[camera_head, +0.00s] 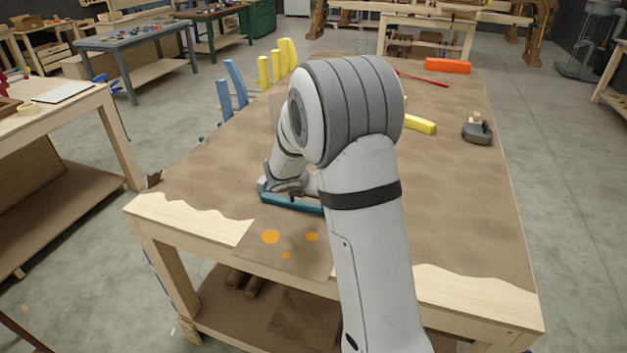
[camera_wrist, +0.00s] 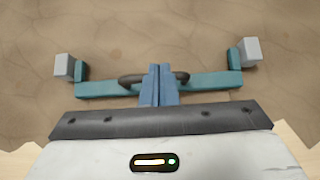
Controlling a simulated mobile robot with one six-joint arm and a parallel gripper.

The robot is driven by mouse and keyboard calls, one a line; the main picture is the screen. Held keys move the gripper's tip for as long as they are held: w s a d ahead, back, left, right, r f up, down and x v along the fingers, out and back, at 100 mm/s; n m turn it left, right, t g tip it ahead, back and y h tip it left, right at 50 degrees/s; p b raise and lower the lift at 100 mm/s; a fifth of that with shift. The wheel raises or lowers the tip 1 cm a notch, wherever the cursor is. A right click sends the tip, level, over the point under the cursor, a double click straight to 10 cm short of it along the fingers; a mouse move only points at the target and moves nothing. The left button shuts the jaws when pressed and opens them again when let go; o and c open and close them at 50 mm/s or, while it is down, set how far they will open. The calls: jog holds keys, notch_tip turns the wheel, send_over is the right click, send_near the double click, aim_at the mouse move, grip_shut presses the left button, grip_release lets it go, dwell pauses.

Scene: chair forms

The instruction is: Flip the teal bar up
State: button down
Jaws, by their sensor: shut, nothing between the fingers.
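The teal bar (camera_wrist: 108,88) lies low across the wrist view, with short upturned teal ends next to a grey block (camera_wrist: 64,66) at the left and another grey block (camera_wrist: 251,50) at the right. A dark handle (camera_wrist: 131,79) arches at its middle. My gripper (camera_wrist: 159,70) has its two blue fingers shut together over the middle of the bar and handle, with nothing between them. I cannot tell whether they touch the handle. In the head view the teal bar (camera_head: 291,203) lies on the table near its front; my arm hides its right part and the fingertips.
The table's right side is mostly clear.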

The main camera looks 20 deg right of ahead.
dwell(0.3)
jog(key=s+d+r+m+g, duration=0.1)
jog(key=s+r+m, duration=0.4)
jog(key=s+m, duration=0.25)
jog(key=s+d+r+m+g, duration=0.1)
jog(key=s+r+m+g, duration=0.1)
jog(key=s+r+m, duration=0.45)
jog(key=s+a+m+y, duration=0.3)
jog(key=s+m, duration=0.4)
jog(key=s, duration=0.3)
jog(key=s+a+m+g+y, duration=0.1)
jog(key=s+a+m, duration=0.4)
jog(key=s, duration=0.6)
jog(key=m+y, duration=0.1)
jog(key=m, duration=0.1)
jog(key=shift+s+m+y, duration=0.2)
jog(key=shift+m+y, duration=0.1)
jog(key=shift+y, duration=0.1)
jog(key=shift+f, duration=0.1)
